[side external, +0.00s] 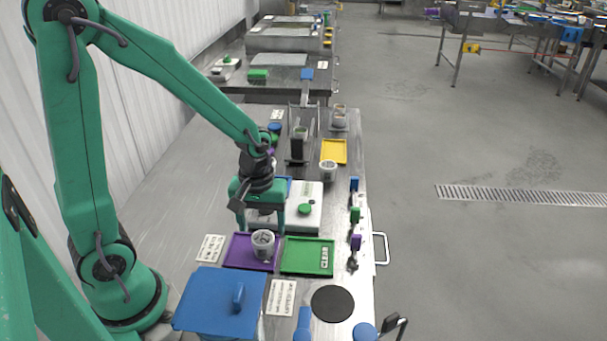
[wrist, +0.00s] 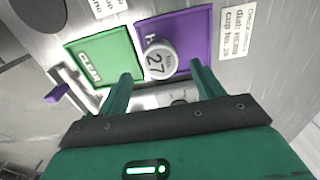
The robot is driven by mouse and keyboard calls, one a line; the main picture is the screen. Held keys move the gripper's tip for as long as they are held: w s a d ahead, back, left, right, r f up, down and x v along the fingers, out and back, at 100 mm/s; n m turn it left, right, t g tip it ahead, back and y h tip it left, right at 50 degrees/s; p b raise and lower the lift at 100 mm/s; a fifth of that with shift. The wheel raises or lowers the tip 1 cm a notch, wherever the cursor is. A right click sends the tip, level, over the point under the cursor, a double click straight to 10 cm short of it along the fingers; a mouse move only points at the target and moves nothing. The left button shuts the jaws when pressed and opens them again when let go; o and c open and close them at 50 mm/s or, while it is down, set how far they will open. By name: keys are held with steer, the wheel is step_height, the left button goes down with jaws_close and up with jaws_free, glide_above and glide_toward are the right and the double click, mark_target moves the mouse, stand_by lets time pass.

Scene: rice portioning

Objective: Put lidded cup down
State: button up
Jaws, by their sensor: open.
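A white lidded cup (side external: 263,246) stands upright on the purple tray (side external: 236,252). Its lid, marked 27, faces the camera in the wrist view (wrist: 158,60). The purple tray (wrist: 196,35) also shows there. My gripper (side external: 262,217) is open and empty, with its fingers pointing down just behind and above the cup in the side view. In the wrist view my gripper (wrist: 161,72) has one finger to either side of the cup's near side, and neither visibly touches it.
A green tray (side external: 300,257) marked CLEAR (wrist: 88,45) lies beside the purple one. A white scale-like device (side external: 312,217) stands behind. A blue-lidded box (side external: 215,300) and a black disc (side external: 332,303) are in front. Another cup (side external: 327,171) stands by a yellow tray (side external: 336,147).

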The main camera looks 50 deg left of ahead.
mark_target(262, 238)
step_height(262, 238, up, 7)
stand_by(0.4)
steer(key=shift+r, duration=0.2)
stand_by(0.4)
steer(key=s+r+m+t, duration=0.5)
steer(key=s+r+m, duration=0.2)
steer(key=r+m, duration=0.2)
steer(key=shift+d+r+t, duration=0.3)
steer(key=shift+r, duration=0.3)
stand_by(0.9)
